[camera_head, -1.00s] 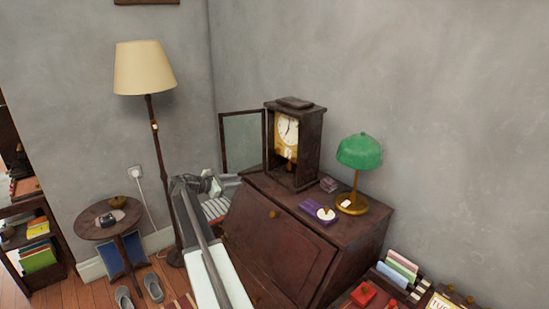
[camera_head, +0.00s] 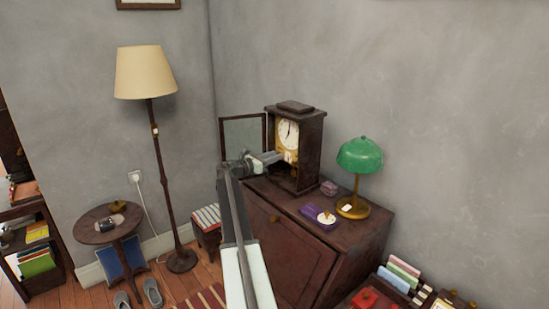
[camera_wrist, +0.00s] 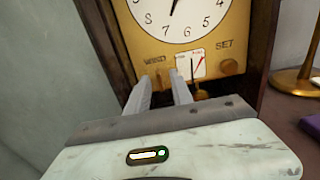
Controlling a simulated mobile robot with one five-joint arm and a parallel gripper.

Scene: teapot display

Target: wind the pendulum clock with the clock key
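The pendulum clock (camera_head: 296,150) stands upright on the desk, its glazed door (camera_head: 243,135) swung open to the left. Its white dial and brass front plate (camera_wrist: 218,48) fill the upper wrist view, with "WIND" at left, "SET" at right above a brass knob, and a small gauge with a red pointer between. My gripper (camera_wrist: 161,77) is at the lower front of the plate, fingertips just under "WIND". The fingers stand apart, with something brass-coloured between the tips. I cannot tell if this is the clock key or part of the clock. My gripper also shows in the head view (camera_head: 278,157).
The dark slant-front desk (camera_head: 285,240) carries a green lamp (camera_head: 360,155), a purple box (camera_head: 312,217), a white disc with a brass top (camera_head: 326,218) and a small box (camera_head: 329,187). A floor lamp (camera_head: 158,130), striped stool (camera_head: 206,217) and round table (camera_head: 95,227) stand left.

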